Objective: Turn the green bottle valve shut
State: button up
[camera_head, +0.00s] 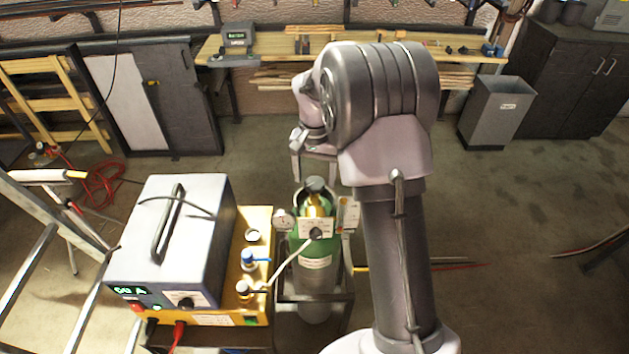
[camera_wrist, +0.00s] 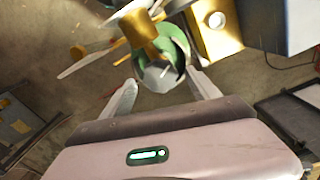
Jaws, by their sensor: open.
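The green bottle (camera_head: 303,243) stands upright in a metal frame, grey on its lower part. A brass valve body (camera_head: 317,204) sits on its top with a dark grey knob (camera_head: 315,185). My gripper (camera_head: 314,175) is open and points down just above the knob. In the wrist view my gripper (camera_wrist: 163,80) has one finger on each side of the grey knob (camera_wrist: 160,76), with gaps. The brass valve body (camera_wrist: 145,38) and part of the green bottle (camera_wrist: 176,48) show beyond. I cannot tell whether the fingertips are level with the knob.
A welding unit (camera_head: 170,235) stands on a yellow base (camera_head: 257,222) left of the bottle. A round gauge (camera_head: 284,219) and a labelled plate (camera_head: 318,227) are close to the valve. A grey bin (camera_head: 497,112) stands at right. Floor right of my arm is mostly free.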

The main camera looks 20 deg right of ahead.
jog(key=shift+f, duration=0.65)
jog(key=shift+c, duration=0.2)
jog(key=c, duration=1.3)
